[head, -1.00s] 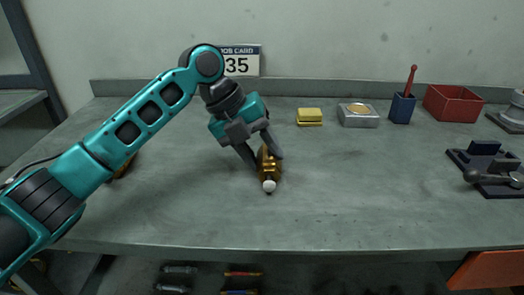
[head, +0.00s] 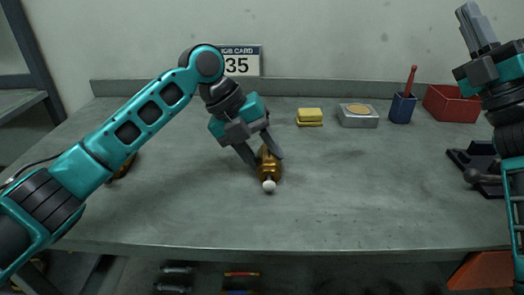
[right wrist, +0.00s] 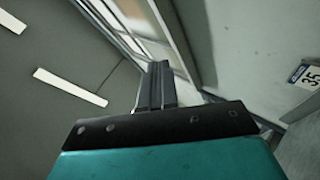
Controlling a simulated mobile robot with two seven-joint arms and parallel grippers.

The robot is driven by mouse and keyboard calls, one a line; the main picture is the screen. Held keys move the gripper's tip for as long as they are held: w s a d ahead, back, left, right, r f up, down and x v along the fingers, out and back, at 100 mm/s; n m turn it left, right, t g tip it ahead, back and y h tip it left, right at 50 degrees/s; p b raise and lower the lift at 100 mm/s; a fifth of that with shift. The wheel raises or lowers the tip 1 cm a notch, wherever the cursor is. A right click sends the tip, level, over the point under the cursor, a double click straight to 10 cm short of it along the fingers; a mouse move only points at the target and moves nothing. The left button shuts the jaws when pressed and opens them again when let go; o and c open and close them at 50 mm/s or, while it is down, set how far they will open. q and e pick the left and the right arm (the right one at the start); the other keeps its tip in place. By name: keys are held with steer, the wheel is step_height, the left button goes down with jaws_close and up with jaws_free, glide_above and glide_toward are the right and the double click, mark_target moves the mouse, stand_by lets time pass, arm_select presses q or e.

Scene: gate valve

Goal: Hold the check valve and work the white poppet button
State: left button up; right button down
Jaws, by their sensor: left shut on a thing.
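The brass check valve (head: 268,166) lies on the grey workbench (head: 340,200) near its middle. Its white poppet button (head: 269,186) faces the bench's front edge. My left gripper (head: 265,158) is shut on the valve's body, one finger on each side, and hides part of it. My right gripper (head: 474,20) is raised at the upper right, well away from the valve, with its fingers pointing up. Its fingers look close together and nothing shows between them. The right wrist view shows these fingers (right wrist: 155,88) pointing at the ceiling and wall, with no valve in sight.
A yellow sponge (head: 310,117), a metal tin (head: 358,116), a blue cup (head: 402,108) with a red-handled tool and a red bin (head: 452,104) stand along the back. A dark vise-like fixture (head: 474,158) is at the right. The bench right of the valve is clear.

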steer(key=s+a+r+n+g+y, duration=0.1)
steer(key=a+r+n+g+y, duration=0.2)
steer(key=a+n+g+y, duration=0.85)
steer(key=n+g+h, duration=0.3)
steer(key=n+g, duration=1)
glide_above(269, 163)
steer(key=s+d, duration=0.2)
steer(key=s, duration=0.1)
steer(key=s+a+f+n+g+h, duration=0.3)
steer(key=s+a+f+n+h, duration=0.1)
steer(key=a+h, duration=0.15)
steer(key=s+a+f+n+h, duration=0.2)
steer(key=f+h, duration=0.2)
steer(key=f, duration=0.1)
steer(key=s+a+f+n+h, duration=0.2)
steer(key=f+n+h, duration=0.1)
steer(key=f+h, duration=0.2)
steer(key=shift+w+d+f+n+t+h, duration=0.2)
steer(key=shift+w+d+f+t+h, duration=0.45)
steer(key=shift+d+f+h, duration=0.9)
steer(key=shift+w+d+f+n+t+h, duration=0.25)
steer(key=shift+w+d+f+t+h, duration=0.6)
steer(key=shift+f, duration=1.25)
steer(key=shift+w+d+f+n+t+h, duration=0.2)
steer(key=shift+w+d+f+t+h, duration=0.25)
steer(key=shift+d+f+h, duration=1.15)
steer(key=shift+a+f, duration=0.2)
steer(key=shift+f, duration=0.15)
